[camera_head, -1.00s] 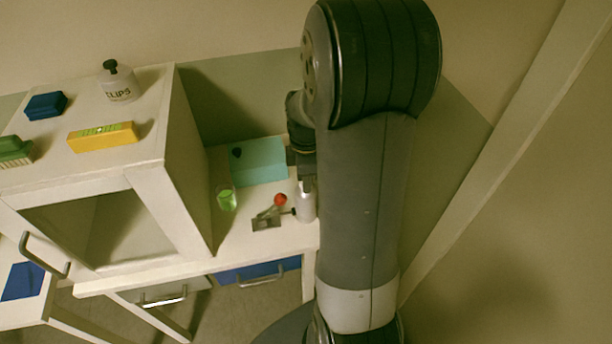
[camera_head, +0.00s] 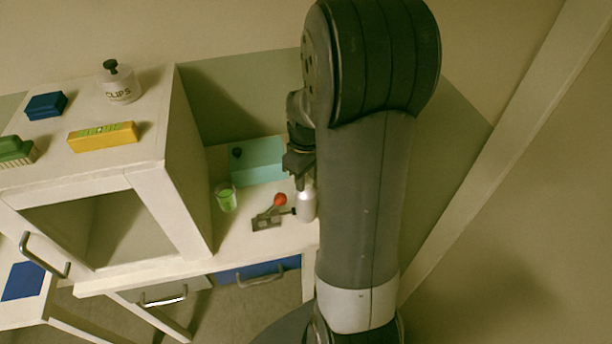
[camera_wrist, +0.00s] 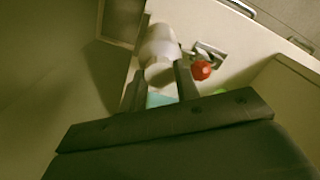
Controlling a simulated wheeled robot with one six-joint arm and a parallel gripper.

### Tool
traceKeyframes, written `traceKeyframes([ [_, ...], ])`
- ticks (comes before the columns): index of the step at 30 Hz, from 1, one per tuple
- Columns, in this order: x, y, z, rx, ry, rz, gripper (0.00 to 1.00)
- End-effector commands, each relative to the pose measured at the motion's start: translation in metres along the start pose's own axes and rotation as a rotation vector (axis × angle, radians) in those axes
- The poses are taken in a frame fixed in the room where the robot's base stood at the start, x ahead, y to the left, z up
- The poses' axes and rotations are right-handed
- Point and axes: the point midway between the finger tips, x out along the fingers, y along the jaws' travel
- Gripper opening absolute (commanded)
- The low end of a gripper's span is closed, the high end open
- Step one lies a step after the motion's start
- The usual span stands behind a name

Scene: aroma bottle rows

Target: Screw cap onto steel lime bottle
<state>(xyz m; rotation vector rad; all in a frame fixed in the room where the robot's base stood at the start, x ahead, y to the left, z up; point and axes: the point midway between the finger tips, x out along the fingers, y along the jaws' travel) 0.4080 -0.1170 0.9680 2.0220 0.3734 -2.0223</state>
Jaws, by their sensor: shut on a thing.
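The steel bottle (camera_head: 306,206) stands upright near the right front of the work surface, beside the toggle clamp (camera_head: 268,217) with its red knob. In the wrist view the bottle (camera_wrist: 161,42) shows as a pale, blurred cylinder beyond my fingertips. My gripper (camera_head: 301,183) is directly above the bottle, pointing down. In the wrist view my gripper (camera_wrist: 157,78) has its fingers on both sides of a small round grey-white piece, the cap (camera_wrist: 158,72), at the bottle's top. I cannot tell whether the cap is seated or tilted. My arm hides part of this area.
A glass with green liquid (camera_head: 226,198) stands left of the clamp. A white cabinet (camera_head: 188,165) walls off the left side. Drawers sit below the front edge.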

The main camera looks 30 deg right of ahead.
Motion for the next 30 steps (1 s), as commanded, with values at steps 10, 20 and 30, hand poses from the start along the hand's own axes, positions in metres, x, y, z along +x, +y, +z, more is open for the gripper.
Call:
traceKeyframes([
  [10, 0.0003, 0.0000, 0.0000, 0.394, 0.000, 0.000, 0.07],
  [20, 0.0006, 0.0000, 0.0000, 0.751, 0.000, 0.000, 0.07],
  [30, 0.0006, 0.0000, -0.0001, 0.825, 0.000, 0.000, 0.07],
])
